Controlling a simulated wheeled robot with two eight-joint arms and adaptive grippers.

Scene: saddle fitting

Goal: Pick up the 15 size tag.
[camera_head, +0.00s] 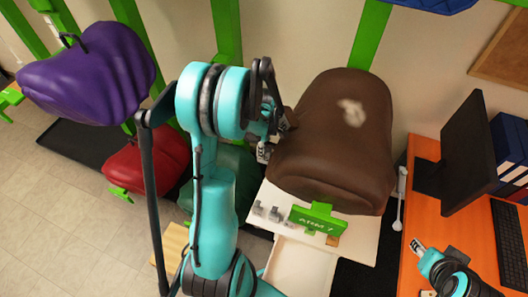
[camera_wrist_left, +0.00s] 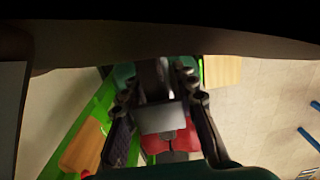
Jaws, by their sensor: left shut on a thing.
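My left gripper (camera_head: 268,130) is beside the left side of the brown saddle (camera_head: 335,150), above the white shelf. In the left wrist view, its fingers (camera_wrist_left: 162,110) are shut on a small pale grey tag (camera_wrist_left: 160,118). A pale tag (camera_head: 264,153) also shows at the fingertips in the head view. I cannot read its number. Several small grey tags (camera_head: 268,212) stand on the white shelf (camera_head: 338,240) below the saddle; their numbers are too small to read. Part of my right gripper (camera_head: 419,247) shows at lower right, over the orange desk; its jaw state is unclear.
A green sign (camera_head: 314,223) stands in front of the brown saddle. A purple saddle (camera_head: 88,75) and a red saddle (camera_head: 148,162) are at left. The orange desk (camera_head: 425,150) holds a monitor (camera_head: 452,150) and a keyboard (camera_head: 511,245).

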